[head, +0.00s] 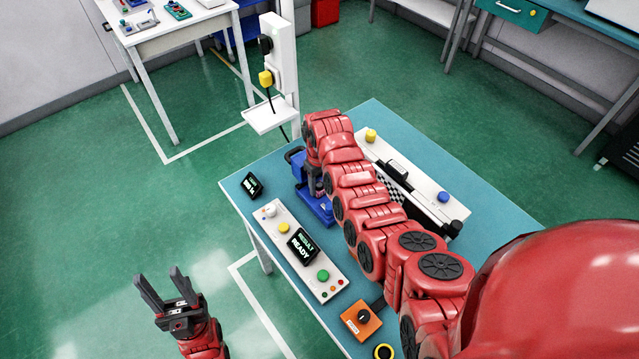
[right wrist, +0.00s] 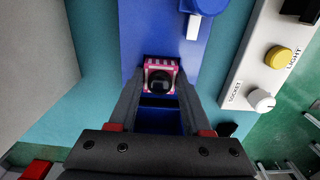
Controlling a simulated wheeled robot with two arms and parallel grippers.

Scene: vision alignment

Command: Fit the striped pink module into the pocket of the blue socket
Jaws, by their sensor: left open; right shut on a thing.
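The striped pink module (right wrist: 160,63) shows in the right wrist view, with a dark round face inside a pink and white striped rim. My right gripper (right wrist: 160,85) is shut on it, one finger on each side. The blue socket (right wrist: 148,35) lies beneath; a darker blue recess shows between the fingers, just below the module in the picture. I cannot tell whether the module touches the socket. In the head view the blue socket (head: 323,214) is partly covered by my right arm, and the module is not clearly seen. My left gripper (head: 161,292) is open and empty, left of the table.
On the teal table (head: 405,122), a control panel (head: 325,284) with a READY display stands left of my right arm. A small display (head: 252,185), an orange switch box (head: 361,320) and a white unit (head: 432,201) with a checkered strip are nearby.

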